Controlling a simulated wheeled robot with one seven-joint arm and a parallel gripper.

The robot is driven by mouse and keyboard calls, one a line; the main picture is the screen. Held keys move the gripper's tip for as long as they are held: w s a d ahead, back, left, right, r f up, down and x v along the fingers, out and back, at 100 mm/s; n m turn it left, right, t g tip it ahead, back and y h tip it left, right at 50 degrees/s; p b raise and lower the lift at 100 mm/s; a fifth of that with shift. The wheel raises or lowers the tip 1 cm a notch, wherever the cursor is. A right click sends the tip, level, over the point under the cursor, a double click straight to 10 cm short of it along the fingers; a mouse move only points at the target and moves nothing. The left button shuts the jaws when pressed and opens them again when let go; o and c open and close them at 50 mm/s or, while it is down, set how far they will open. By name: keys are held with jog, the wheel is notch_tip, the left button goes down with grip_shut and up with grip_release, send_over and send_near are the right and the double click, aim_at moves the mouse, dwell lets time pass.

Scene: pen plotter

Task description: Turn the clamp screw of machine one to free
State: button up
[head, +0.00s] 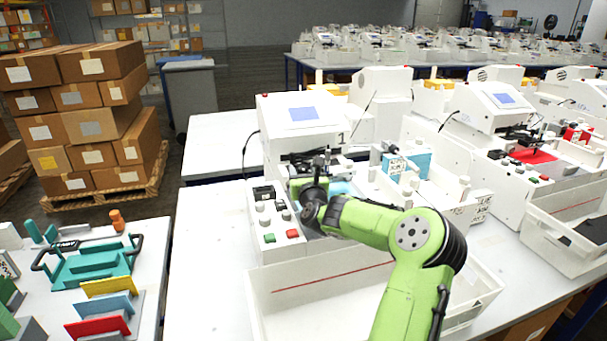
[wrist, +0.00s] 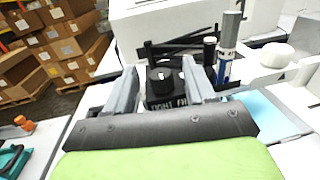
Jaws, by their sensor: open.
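Machine one (head: 300,112) is the white plotter with a screen and the figure 1 on its front, left on the middle table. My gripper (head: 317,180) is over its working area. In the wrist view my gripper (wrist: 160,70) is open, with a grey finger on each side of the black clamp screw knob (wrist: 165,82). A gap shows between the knob and the fingers. A label reading TIGHT and FR... (wrist: 167,104) sits below the knob, partly hidden by my gripper. A grey-and-blue pen (wrist: 227,50) stands upright right of the knob. The knob is hidden in the head view.
A control panel with red and green buttons (head: 280,237) is left of my gripper. A white open bin (head: 320,290) is in front. Further machines (head: 500,110) stand to the right. A side table (head: 150,250) holds a teal handled frame and coloured plates.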

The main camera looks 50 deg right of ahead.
grip_shut()
dwell(0.3)
jog(key=shift+d+n+y+p, duration=0.1)
jog(key=shift+n+y+p, duration=0.2)
jog(key=shift+y, duration=0.1)
jog(key=shift+s+d+n+t+y, duration=0.1)
jog(key=shift+n+t+y, duration=0.2)
jog(key=shift+t+y, duration=0.15)
jog(key=n+y+p, duration=0.1)
jog(key=y, duration=0.1)
jog(key=n+t+y+p, duration=0.1)
jog(key=p, duration=0.1)
jog(key=n+t+y+p, duration=0.1)
jog(key=y+p, duration=0.1)
jog(key=shift+s+d+r+n+y, duration=0.1)
jog(key=shift+d+r+n+y, duration=0.15)
jog(key=shift+n+y, duration=0.15)
jog(key=n+y+p, duration=0.2)
jog(key=y+p, duration=0.1)
jog(key=shift+d+f+t, duration=0.1)
jog(key=shift+d+t, duration=0.05)
jog(key=shift+t, duration=0.1)
jog(key=shift+f+n+y+p, duration=0.1)
jog(key=shift+n+y+p, duration=0.85)
jog(key=shift+y, duration=0.5)
